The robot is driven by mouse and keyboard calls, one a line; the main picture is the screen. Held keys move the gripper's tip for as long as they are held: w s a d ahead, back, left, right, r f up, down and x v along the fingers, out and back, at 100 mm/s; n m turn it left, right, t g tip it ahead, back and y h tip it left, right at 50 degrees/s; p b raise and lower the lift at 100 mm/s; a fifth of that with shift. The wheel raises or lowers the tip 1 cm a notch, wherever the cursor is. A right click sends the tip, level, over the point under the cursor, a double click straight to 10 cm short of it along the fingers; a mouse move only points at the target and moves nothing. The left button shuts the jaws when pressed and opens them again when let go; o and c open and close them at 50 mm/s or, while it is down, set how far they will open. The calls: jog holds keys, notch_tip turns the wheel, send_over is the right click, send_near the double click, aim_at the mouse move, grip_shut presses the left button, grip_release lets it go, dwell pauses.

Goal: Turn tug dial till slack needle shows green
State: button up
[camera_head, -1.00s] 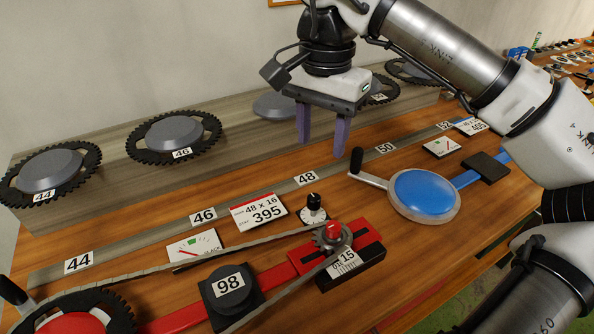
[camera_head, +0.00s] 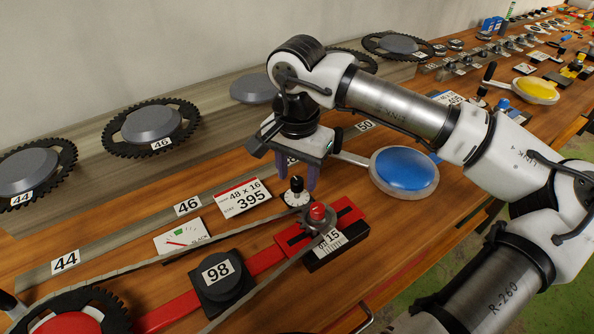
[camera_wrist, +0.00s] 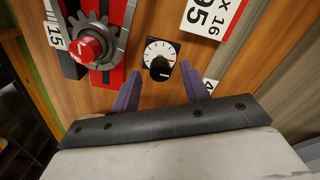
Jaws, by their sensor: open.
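The tug dial (camera_head: 297,198) is a small white disc with a black knob, beside the red slide block with the toothed sprocket. It also shows in the wrist view (camera_wrist: 159,67). My gripper (camera_head: 297,182) is open above the dial, its purple fingers pointing down. In the wrist view the black knob appears between the two fingertips (camera_wrist: 160,72), with no contact seen; the exact height gap cannot be told. The slack gauge (camera_head: 182,237) is a white card with a green mark; its red needle lies to the left, off the green.
A chain runs from the sprocket (camera_head: 318,215) to a large ring at lower left. The 48 x 16 card (camera_head: 243,198) lies left of the dial. A blue disc with a crank (camera_head: 404,169) stands to the right.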

jog(key=shift+f, duration=0.45)
jog(key=shift+c, duration=0.2)
jog(key=c, duration=0.9)
jog(key=shift+c, duration=0.2)
jog(key=shift+f+m+b, duration=0.15)
jog(key=shift+m+b, duration=0.25)
jog(key=shift+b, duration=0.1)
jog(key=shift+f+m+b, duration=0.1)
jog(key=shift+m+b, duration=0.8)
jog(key=shift+b, duration=0.25)
jog(key=m+b, duration=0.2)
jog(key=m, duration=0.1)
jog(key=m+b, duration=0.1)
jog(key=m, duration=0.1)
jog(key=shift+r+b, duration=0.25)
jog(key=shift+b, duration=0.15)
